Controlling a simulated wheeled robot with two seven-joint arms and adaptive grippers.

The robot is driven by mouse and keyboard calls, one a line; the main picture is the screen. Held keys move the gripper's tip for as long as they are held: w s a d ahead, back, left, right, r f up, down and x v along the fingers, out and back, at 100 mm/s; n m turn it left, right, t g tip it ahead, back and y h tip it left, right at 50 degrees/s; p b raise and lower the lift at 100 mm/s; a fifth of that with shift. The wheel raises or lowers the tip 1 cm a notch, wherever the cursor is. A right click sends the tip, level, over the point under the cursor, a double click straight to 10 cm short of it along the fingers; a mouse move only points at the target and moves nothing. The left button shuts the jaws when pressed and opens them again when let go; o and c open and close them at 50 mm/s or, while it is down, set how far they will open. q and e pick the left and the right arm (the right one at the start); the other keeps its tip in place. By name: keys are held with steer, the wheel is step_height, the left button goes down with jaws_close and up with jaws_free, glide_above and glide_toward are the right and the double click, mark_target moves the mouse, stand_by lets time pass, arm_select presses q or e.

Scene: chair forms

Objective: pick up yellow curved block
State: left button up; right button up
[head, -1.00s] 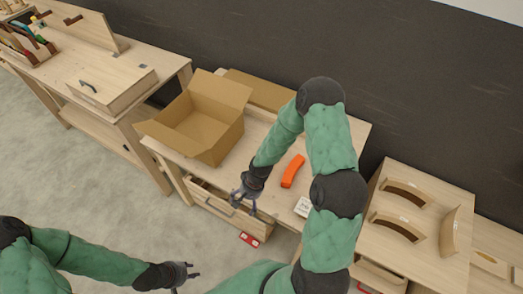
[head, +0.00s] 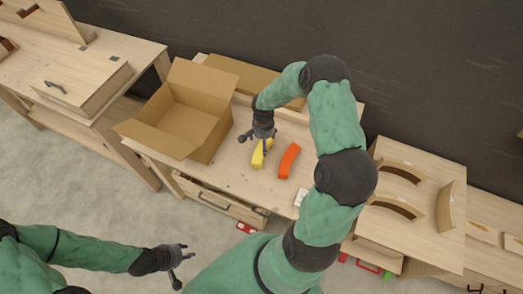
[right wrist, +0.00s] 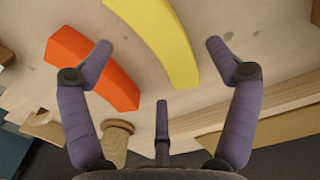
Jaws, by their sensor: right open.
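The yellow curved block (head: 259,158) lies on the wooden table, just left of an orange curved block (head: 288,161). My right gripper (head: 259,136) is above the yellow block's far end and hides part of it. In the right wrist view, the yellow block (right wrist: 165,38) runs between the spread fingers of my open, empty right gripper (right wrist: 158,62). The orange block (right wrist: 85,62) lies partly behind the left finger there. My left gripper (head: 181,262) is open and empty, low at the left, away from the table top.
An open cardboard box (head: 183,117) stands left of the right gripper. A small white item (head: 301,196) lies near the table's front, beside my right arm. A half-open drawer (head: 215,198) is below.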

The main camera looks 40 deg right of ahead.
steer(key=shift+d+f, duration=0.1)
steer(key=shift+f, duration=3.1)
steer(key=c, duration=1.3)
